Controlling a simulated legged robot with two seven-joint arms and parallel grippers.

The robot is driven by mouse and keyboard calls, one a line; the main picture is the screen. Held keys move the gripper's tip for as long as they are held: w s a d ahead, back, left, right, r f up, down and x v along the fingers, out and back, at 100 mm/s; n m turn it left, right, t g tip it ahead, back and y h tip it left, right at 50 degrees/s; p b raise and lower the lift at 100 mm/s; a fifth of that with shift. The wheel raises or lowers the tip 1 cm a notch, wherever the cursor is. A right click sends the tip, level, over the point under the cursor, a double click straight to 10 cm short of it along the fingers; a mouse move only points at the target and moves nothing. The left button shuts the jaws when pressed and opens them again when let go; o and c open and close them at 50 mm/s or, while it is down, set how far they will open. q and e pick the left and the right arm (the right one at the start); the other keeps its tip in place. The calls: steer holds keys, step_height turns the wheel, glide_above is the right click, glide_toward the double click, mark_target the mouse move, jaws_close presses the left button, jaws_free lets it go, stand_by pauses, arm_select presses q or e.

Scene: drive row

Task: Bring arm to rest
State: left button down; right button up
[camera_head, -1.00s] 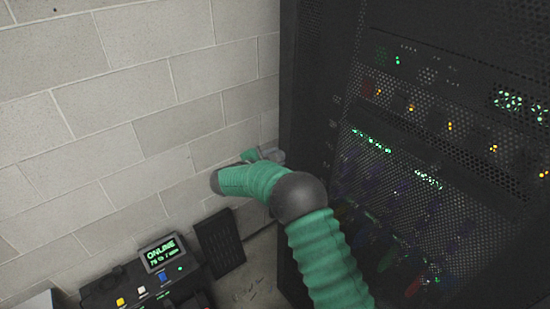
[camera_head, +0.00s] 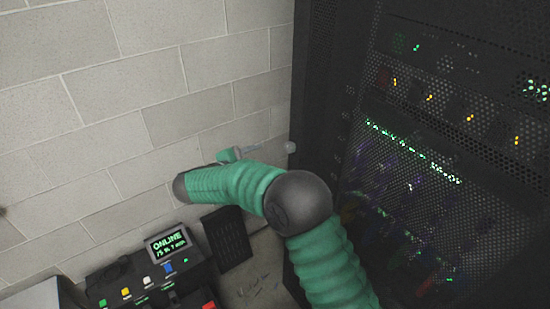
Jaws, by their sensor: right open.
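My right arm, in a ribbed green sleeve with dark grey joints, comes in from the lower right and bends left in front of the wall. My right gripper (camera_head: 268,149) shows small and pale behind the forearm, beside the left edge of the server rack (camera_head: 322,130). Its jaws are open, and I see nothing between them. The forearm hides part of it. My left gripper is not in view.
A black console (camera_head: 130,283) with coloured buttons and a lit "ONLINE" screen (camera_head: 168,244) stands at lower left. A dark perforated panel (camera_head: 228,240) leans near the pale block wall (camera_head: 130,90). A grey surface (camera_head: 38,296) shows at the bottom left corner.

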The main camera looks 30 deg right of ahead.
steer(key=v, duration=0.3)
steer(key=shift+s+a, duration=0.1)
steer(key=shift+a, duration=0.15)
steer(key=shift+d, duration=0.1)
steer(key=w+a+r+n+t+y, duration=0.3)
steer(key=w+n+t, duration=0.2)
steer(key=t, duration=0.1)
steer(key=s+a+f+n+t+y, duration=0.2)
steer(key=a+f+n+y, duration=0.2)
steer(key=a+n+y, duration=0.5)
steer(key=s+d+f+n+g, duration=0.1)
steer(key=s+f+n+g, duration=0.2)
steer(key=s, duration=0.7)
steer(key=s+d+f+n+g+y, duration=0.1)
steer(key=s+d+f+n+g, duration=0.1)
steer(key=s+f, duration=0.5)
steer(key=s+d+f+n+g, duration=0.2)
steer(key=s+f+n+g, duration=0.2)
steer(key=s, duration=0.8)
steer(key=shift+s+f+g, duration=0.4)
steer(key=shift+f+g, duration=0.4)
steer(key=shift+f, duration=0.1)
